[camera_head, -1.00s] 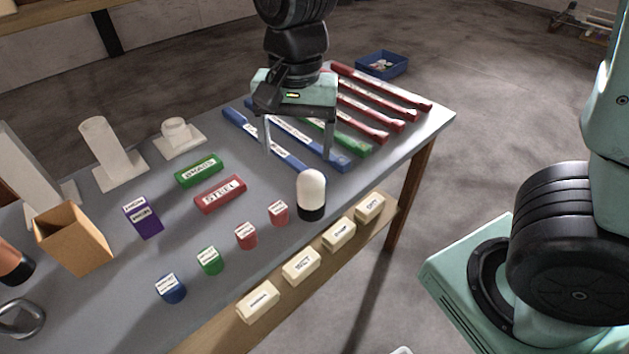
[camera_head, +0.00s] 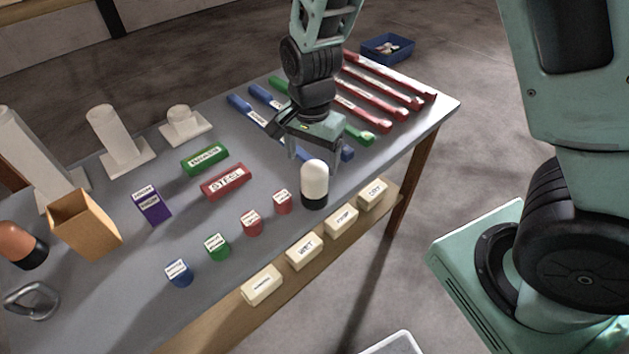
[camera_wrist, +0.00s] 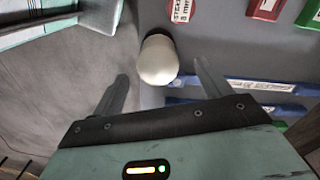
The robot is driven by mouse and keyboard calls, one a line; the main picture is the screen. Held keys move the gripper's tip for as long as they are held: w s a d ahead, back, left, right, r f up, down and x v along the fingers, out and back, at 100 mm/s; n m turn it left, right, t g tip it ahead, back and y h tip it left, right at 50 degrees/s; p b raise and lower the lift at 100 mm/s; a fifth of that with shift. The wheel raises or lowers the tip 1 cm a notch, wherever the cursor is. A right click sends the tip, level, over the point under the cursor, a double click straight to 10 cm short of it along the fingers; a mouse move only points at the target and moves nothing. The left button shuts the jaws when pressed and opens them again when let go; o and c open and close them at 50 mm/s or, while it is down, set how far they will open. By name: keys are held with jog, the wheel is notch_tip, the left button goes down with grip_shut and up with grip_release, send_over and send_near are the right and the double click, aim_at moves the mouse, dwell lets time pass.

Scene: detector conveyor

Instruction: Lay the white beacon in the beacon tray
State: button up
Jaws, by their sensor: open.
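The white beacon (camera_head: 314,180) is a white dome on a black base. It stands upright on the grey table near its front edge. My gripper (camera_head: 314,165) is open, just behind and above the beacon in the head view. In the wrist view the beacon's white dome (camera_wrist: 158,60) lies just beyond and between the two spread fingertips of my gripper (camera_wrist: 160,75). I see nothing held between the fingers. A white tray edge (camera_head: 392,345) shows at the bottom of the head view; I cannot tell whether it is the beacon tray.
Red, green and blue bars (camera_head: 385,85) lie behind my gripper. Small labelled blocks (camera_head: 250,222) stand left of the beacon. Cream labelled blocks (camera_head: 341,219) line the front ledge. A cardboard box (camera_head: 85,225) and white stands (camera_head: 118,140) are at left. A blue bin (camera_head: 387,48) is on the floor.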

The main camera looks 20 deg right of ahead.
aim_at(314, 182)
jog(key=shift+d+f+p, duration=0.15)
jog(key=shift+f+p, duration=0.15)
jog(key=shift+f, duration=1.05)
jog(key=shift+d+f+p, duration=0.1)
jog(key=shift+f+p, duration=0.2)
jog(key=shift+f, duration=1)
jog(key=shift+c, duration=0.4)
jog(key=c, duration=1.2)
